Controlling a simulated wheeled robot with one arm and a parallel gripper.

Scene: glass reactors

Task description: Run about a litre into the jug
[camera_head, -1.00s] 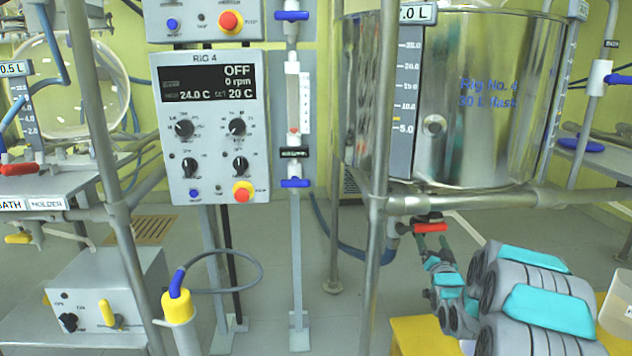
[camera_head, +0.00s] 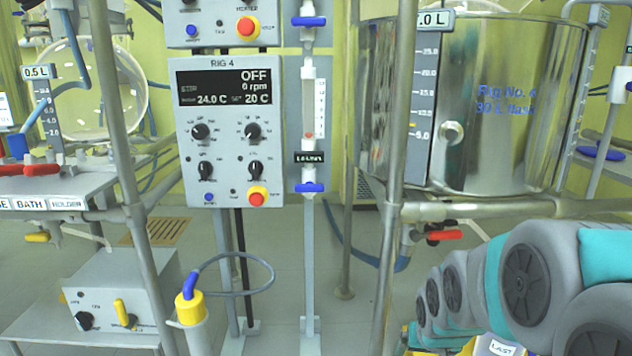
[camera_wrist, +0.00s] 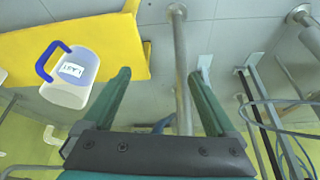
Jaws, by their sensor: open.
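The steel tank (camera_head: 500,110) marked Rig No. 4 stands at the right in the head view, with a level scale (camera_head: 425,110). A drain valve with a red lever (camera_head: 444,235) sits below it. A pale jug with a blue handle (camera_wrist: 72,84), labelled LAST, stands on a yellow surface (camera_wrist: 110,50) in the wrist view. Its label (camera_head: 500,347) also shows at the head view's bottom edge. My gripper (camera_wrist: 160,74) is open and empty, its green fingers apart. The jug is left of them, outside the jaws. In the head view my arm hides the gripper.
A steel frame post (camera_head: 391,180) stands left of the valve; a post (camera_wrist: 180,70) also shows beyond my fingers. The Rig 4 control box (camera_head: 228,130) reads OFF and 0 rpm. A grey box (camera_head: 122,300) and a yellow-capped probe (camera_head: 190,308) stand at lower left.

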